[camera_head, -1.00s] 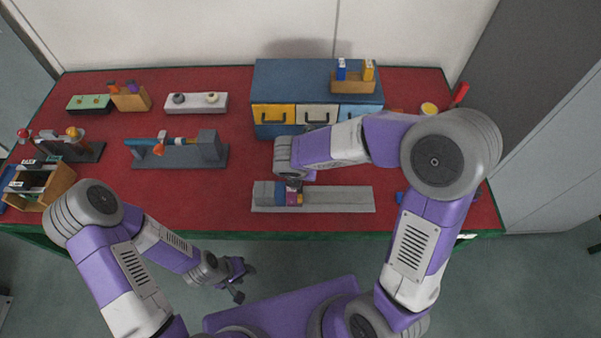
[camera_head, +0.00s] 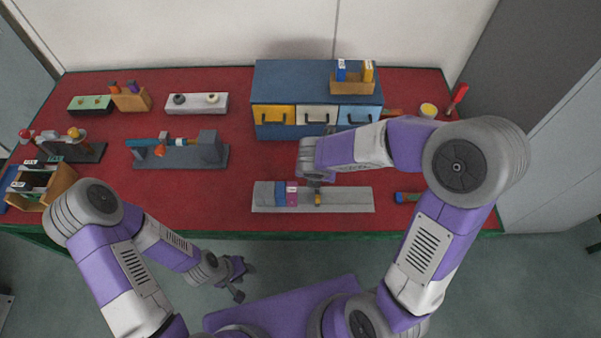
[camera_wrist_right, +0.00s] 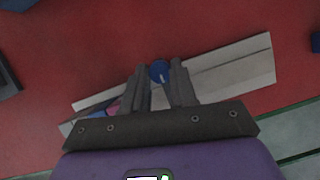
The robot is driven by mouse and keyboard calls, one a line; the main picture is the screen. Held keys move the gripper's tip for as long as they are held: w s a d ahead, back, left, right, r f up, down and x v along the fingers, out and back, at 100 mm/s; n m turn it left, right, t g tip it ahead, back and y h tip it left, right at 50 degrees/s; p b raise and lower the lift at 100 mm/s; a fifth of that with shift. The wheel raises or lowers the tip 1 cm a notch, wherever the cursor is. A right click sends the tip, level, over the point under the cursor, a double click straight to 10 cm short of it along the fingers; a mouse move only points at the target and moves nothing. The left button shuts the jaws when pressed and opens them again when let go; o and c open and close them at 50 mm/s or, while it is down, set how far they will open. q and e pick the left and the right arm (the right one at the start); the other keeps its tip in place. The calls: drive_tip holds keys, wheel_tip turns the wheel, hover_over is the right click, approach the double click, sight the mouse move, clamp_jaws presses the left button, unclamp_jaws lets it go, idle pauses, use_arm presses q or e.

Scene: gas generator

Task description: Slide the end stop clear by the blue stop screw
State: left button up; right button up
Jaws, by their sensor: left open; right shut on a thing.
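The grey rail (camera_head: 348,200) lies near the table's front edge. A yellow piece (camera_head: 317,200), likely the end stop, sits on it, apart from the pink block (camera_head: 292,194) and blue block (camera_head: 280,194) to its left. My right gripper (camera_head: 316,187) is over this piece, partly covering it. In the right wrist view, the blue stop screw (camera_wrist_right: 160,71) is between the fingertips of my right gripper (camera_wrist_right: 161,78), which is shut on it. The end stop's body is mostly hidden there. My left gripper (camera_head: 236,281) is open and empty, off the table's front edge.
The rail is bare to the right of the yellow piece. A blue-handled tool (camera_head: 406,197) lies just beyond its right end. A drawer cabinet (camera_head: 316,82) stands behind my right arm. A grey fixture (camera_head: 180,157) stands to the left.

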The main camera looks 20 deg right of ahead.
drive_tip(key=shift+s+d+p, duration=0.15)
drive_tip(key=shift+s+d, duration=0.05)
drive_tip(key=shift+d, duration=0.55)
drive_tip(key=shift+s+d+p, duration=0.1)
drive_tip(key=shift+s+d, duration=0.15)
drive_tip(key=shift+d, duration=0.5)
drive_tip(key=shift+s+d+p, duration=0.15)
drive_tip(key=shift+s+d, duration=0.05)
drive_tip(key=shift+d, duration=0.55)
drive_tip(key=o, duration=0.9)
wheel_tip(320, 180, up, 7)
drive_tip(key=p, duration=0.7)
